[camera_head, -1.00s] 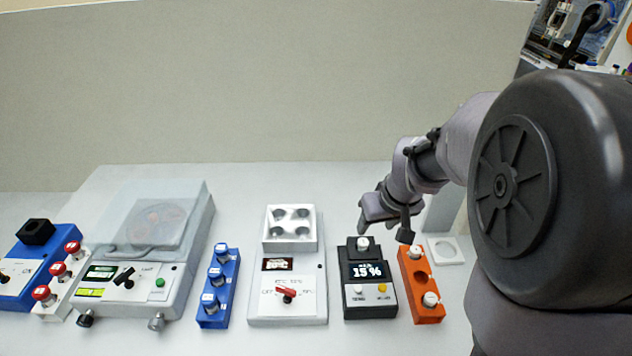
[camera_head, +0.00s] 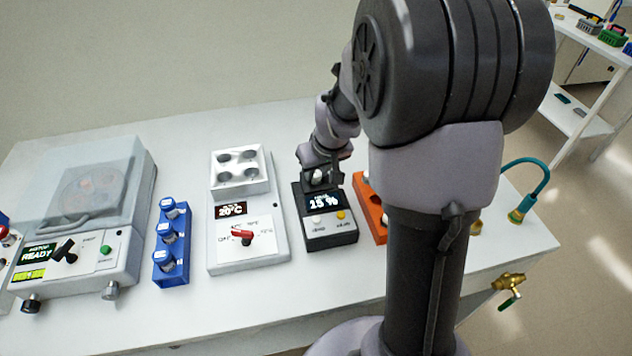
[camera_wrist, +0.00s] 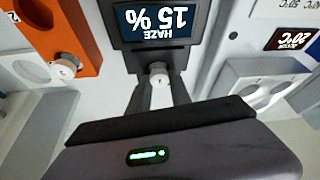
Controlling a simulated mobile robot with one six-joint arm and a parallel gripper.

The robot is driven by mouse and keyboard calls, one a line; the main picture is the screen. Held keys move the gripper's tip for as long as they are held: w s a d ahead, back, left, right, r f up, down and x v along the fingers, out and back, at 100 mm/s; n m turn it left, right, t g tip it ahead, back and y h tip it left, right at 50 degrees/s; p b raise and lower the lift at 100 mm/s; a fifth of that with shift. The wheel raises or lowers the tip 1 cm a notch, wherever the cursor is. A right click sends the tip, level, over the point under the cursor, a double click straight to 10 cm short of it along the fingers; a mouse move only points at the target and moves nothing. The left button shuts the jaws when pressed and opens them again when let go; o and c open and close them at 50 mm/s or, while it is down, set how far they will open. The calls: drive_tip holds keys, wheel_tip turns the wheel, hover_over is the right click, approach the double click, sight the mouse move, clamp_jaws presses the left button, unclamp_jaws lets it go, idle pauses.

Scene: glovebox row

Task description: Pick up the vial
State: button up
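A white-capped vial (camera_head: 317,176) stands in the well at the back of the dark haze meter (camera_head: 330,228), whose screen reads 15 %. In the wrist view its cap (camera_wrist: 159,76) shows between the fingertips, below the upside-down screen. My gripper (camera_head: 320,166) is down over the meter's well. In the wrist view the two fingers of my gripper (camera_wrist: 160,88) stand apart, one on each side of the vial, with narrow gaps by the cap. The vial's lower body is hidden in the well.
The orange rack (camera_head: 372,216) stands close right of the meter, partly hidden by my arm; a white-capped vial (camera_wrist: 65,70) sits in it. Left are a white heater (camera_head: 248,255) with a red knob, a blue rack (camera_head: 173,269) with vials, and a clear-lidded machine (camera_head: 120,245).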

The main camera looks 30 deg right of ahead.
clamp_jaws()
drive_tip(key=shift+r, duration=0.1)
